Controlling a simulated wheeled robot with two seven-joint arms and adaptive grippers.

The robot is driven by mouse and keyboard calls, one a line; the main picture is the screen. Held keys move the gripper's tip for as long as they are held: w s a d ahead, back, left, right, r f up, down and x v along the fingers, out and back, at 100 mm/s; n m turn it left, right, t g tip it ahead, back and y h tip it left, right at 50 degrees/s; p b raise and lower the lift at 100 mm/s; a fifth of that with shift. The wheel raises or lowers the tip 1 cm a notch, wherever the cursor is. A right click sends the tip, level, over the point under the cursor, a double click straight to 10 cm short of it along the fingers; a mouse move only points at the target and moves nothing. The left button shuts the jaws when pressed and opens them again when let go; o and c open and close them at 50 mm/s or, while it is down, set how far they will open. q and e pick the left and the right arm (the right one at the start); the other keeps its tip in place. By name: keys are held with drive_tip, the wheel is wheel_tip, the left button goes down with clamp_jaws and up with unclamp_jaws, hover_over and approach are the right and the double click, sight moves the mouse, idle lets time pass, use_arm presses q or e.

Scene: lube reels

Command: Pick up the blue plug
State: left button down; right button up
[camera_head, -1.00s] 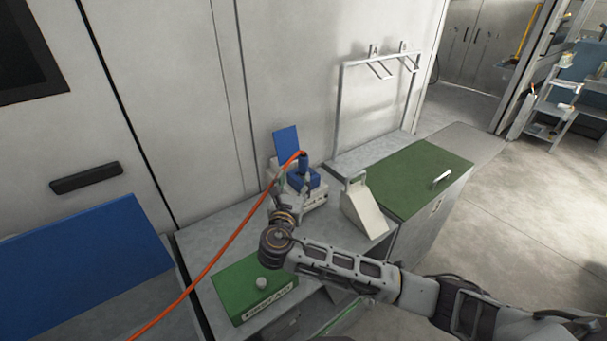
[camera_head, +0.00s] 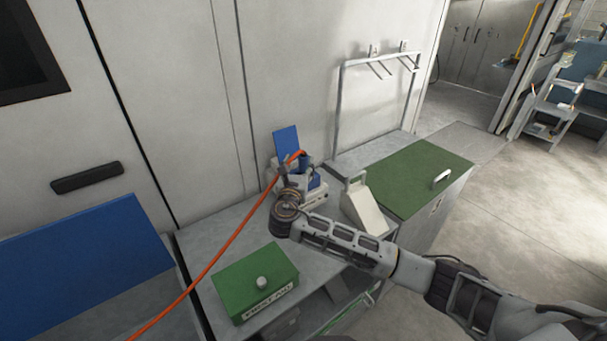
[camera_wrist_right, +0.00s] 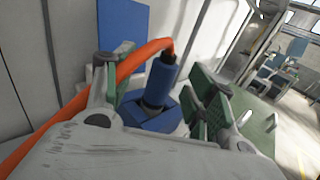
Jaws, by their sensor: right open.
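The blue plug (camera_wrist_right: 160,79) is a blue cylinder with a thick orange cable (camera_wrist_right: 135,60) bending out of its top. It stands nearly upright in a blue socket (camera_wrist_right: 150,117), under a raised blue lid (camera_wrist_right: 122,24). In the head view the plug (camera_head: 305,159) is partly hidden behind my gripper and the cable. My right gripper (camera_wrist_right: 160,83) is open, with green-padded fingers on the left and right of the plug. I cannot tell whether either finger touches the plug. My left gripper is not in view.
A green first aid box (camera_head: 254,284) is on the grey bench (camera_head: 205,243) in front. A whitish wedge-shaped block (camera_head: 364,208) stands right of the socket, beside a green-topped cabinet (camera_head: 412,176). A metal rack (camera_head: 340,110) stands behind. The cable sweeps down to the lower left.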

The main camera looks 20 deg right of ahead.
sight(303, 160)
drive_tip(key=shift+w+d, duration=0.35)
drive_tip(key=shift+w, duration=0.05)
drive_tip(key=x, duration=0.2)
drive_tip(key=shift+w+d, duration=0.2)
drive_tip(key=shift+d, duration=0.2)
drive_tip(key=shift+w+d+f, duration=0.1)
drive_tip(key=shift+w+d, duration=0.15)
drive_tip(key=shift+w, duration=0.45)
drive_tip(key=shift+c, duration=0.3)
drive_tip(key=c, duration=1)
clamp_jaws()
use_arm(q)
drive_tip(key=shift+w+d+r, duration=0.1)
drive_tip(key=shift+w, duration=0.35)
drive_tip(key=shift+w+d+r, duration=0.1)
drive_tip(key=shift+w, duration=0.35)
